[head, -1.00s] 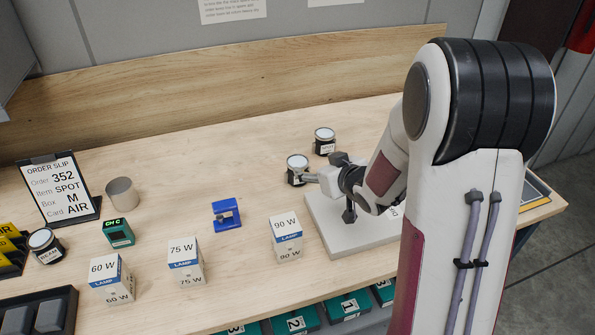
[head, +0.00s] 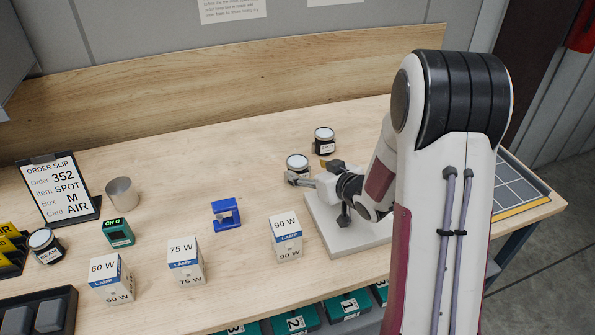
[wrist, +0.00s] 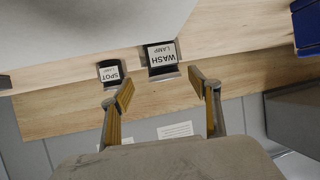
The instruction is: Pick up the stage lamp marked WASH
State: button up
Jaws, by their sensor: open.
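The WASH stage lamp (wrist: 161,57) is a small dark can with a white label, seen in the wrist view ahead of the gap between my fingers. In the head view it is the nearer dark can with a pale top (head: 298,162), its lower part hidden by a finger. My gripper (wrist: 160,90) is open with nothing held; its fingers also show in the head view (head: 312,173), just right of the lamp. Whether a finger touches the lamp I cannot tell. The SPOT lamp (wrist: 111,73) stands close beside, and behind it in the head view (head: 324,141).
A pale board (head: 350,237) lies under my wrist. The 90 W box (head: 287,238), 75 W box (head: 186,262) and blue holder (head: 227,214) stand to the left. The BEAM lamp (head: 45,245) is far left. A wooden backboard (head: 230,88) closes the rear.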

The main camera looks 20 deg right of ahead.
aim_at(297, 166)
jog(key=shift+w+a+f, duration=0.15)
jog(key=shift+w+f, duration=0.15)
jog(key=shift+w, duration=0.3)
jog(key=shift+a+x, duration=0.15)
jog(key=shift+x, duration=1.15)
jog(key=shift+a+x, duration=0.1)
jog(key=shift+x, duration=1.2)
jog(key=shift+r, duration=0.1)
jog(key=c, duration=1.4)
